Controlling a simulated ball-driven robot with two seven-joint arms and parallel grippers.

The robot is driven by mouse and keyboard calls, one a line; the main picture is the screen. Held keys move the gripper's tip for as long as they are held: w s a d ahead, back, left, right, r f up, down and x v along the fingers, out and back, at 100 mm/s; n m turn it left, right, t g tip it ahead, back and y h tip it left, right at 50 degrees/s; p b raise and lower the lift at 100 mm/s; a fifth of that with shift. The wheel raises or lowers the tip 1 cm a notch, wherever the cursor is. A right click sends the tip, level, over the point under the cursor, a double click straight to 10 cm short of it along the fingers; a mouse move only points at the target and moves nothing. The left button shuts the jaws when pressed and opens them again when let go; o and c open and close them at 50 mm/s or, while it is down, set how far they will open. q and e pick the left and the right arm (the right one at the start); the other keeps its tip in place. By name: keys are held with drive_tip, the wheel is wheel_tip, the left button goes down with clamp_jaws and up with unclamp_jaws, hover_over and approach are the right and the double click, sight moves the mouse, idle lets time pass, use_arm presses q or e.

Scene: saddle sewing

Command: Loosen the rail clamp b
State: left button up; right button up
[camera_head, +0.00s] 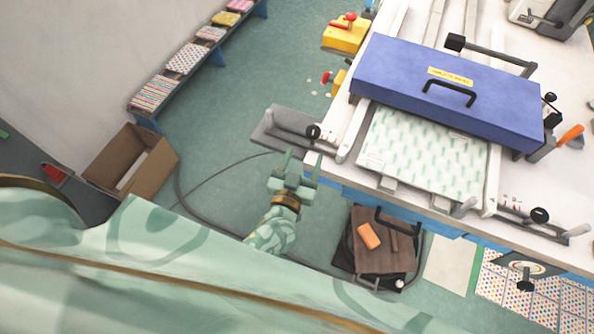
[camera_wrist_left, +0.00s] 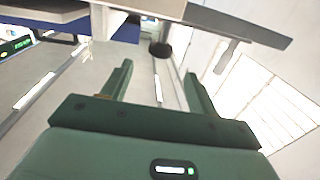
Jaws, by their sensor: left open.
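Two rail clamps with round black knobs show in the head view. One clamp (camera_head: 313,131) is at the table's left corner, the other (camera_head: 540,214) at its right front. I cannot tell from markings which is b. My left gripper (camera_head: 304,154) is open and empty, just in front of the left clamp and apart from its knob. In the left wrist view the open fingers (camera_wrist_left: 158,70) point toward a dark round knob (camera_wrist_left: 160,49) beyond their tips, in line with the gap. My right gripper is not in view.
A blue lidded box (camera_head: 400,75) with a black handle spans the white table above a green-patterned sheet (camera_head: 425,150). A brown stool (camera_head: 378,262) with an orange block (camera_head: 369,236) stands below the front edge. A cardboard box (camera_head: 150,165) and a cable lie on the floor at left.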

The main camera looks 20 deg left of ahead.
use_arm(q)
drive_tip(key=s, duration=0.4)
drive_tip(key=shift+s+d, duration=0.15)
drive_tip(key=shift+s, duration=0.25)
drive_tip(key=s+d+f+m+g+h, duration=0.15)
drive_tip(key=s+f+g, duration=0.35)
drive_tip(key=f, duration=0.6)
drive_tip(key=s+f+m+g+h, duration=0.2)
drive_tip(key=s+f+g+h, duration=0.15)
drive_tip(key=s+f, duration=0.5)
drive_tip(key=s+a+f+g+y+b, duration=0.1)
drive_tip(key=s+a+f+g, duration=0.2)
drive_tip(key=s, duration=0.4)
drive_tip(key=s+a+f+g+y+b, duration=0.1)
drive_tip(key=s+a+f+g, duration=0.1)
drive_tip(key=s+a+f, duration=0.3)
drive_tip(key=s+a+f+m+g+y+b, duration=0.1)
drive_tip(key=s+a+f+g+b, duration=0.1)
drive_tip(key=s+f, duration=0.6)
drive_tip(key=shift+s+a+f+g+y, duration=0.15)
drive_tip(key=shift+s+a+g+y, duration=0.25)
drive_tip(key=shift+s+a+g, duration=0.65)
